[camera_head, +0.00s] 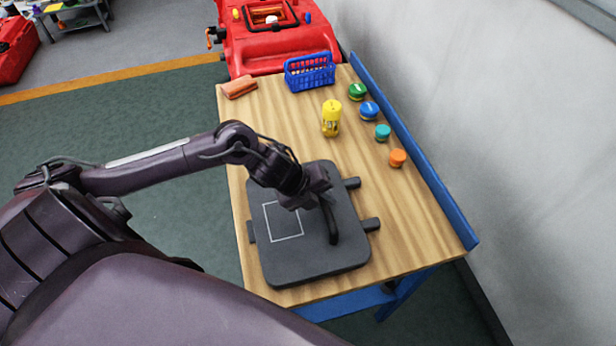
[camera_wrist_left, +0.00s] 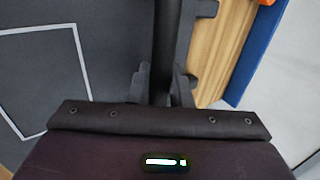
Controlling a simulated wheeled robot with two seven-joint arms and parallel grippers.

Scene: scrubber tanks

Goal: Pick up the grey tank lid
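The grey tank lid (camera_head: 339,262) is a dark grey rounded square slab with a white square outline on top, lying flat at the near end of the wooden table. Its upright bar handle (camera_head: 333,222) stands right of the outline. My left gripper (camera_head: 326,199) is at the far end of this handle. In the left wrist view the fingers (camera_wrist_left: 166,88) sit close on both sides of the handle (camera_wrist_left: 166,35) and look shut on it. The lid (camera_wrist_left: 110,25) fills the left of that view. My right gripper is not in view.
The table (camera_head: 285,125) also holds a yellow container (camera_head: 331,118), a blue basket (camera_head: 309,73), an orange-brown block (camera_head: 239,87) and several coloured round caps (camera_head: 382,132) on the right. A blue rail (camera_head: 415,155) and a wall bound the right side. A red machine (camera_head: 275,40) stands beyond.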

